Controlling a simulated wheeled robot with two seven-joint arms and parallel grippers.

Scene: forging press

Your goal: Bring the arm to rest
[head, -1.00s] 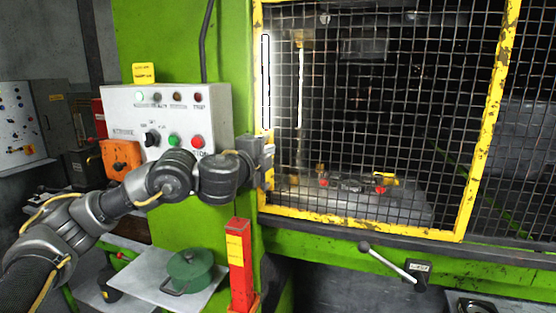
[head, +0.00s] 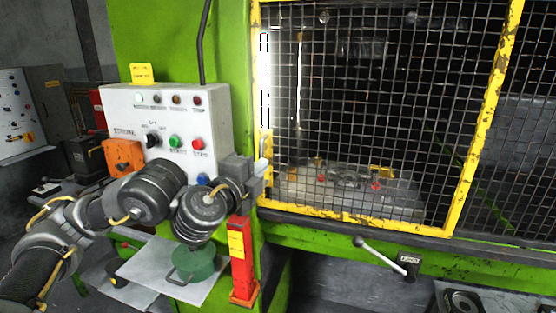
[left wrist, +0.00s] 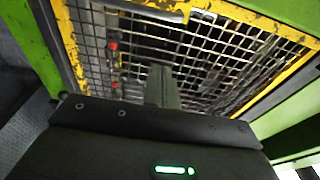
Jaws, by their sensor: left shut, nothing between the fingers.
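My left arm comes in from the left in the head view, bent in front of the green press column. Its left gripper (head: 260,172) is at the lower left corner of the yellow-framed mesh guard (head: 390,222), beside the guard's handle. I cannot tell whether it touches the guard. In the left wrist view the gripper's fingers (left wrist: 162,88) are together and empty, with the mesh guard (left wrist: 215,60) beyond them. My right gripper is not in view.
A grey control box (head: 185,125) with buttons is behind the arm. A green pot (head: 193,265) sits on a pale shelf (head: 150,270) below it. A red post (head: 241,255) stands just under the gripper. A lever (head: 385,255) sticks out at the lower right.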

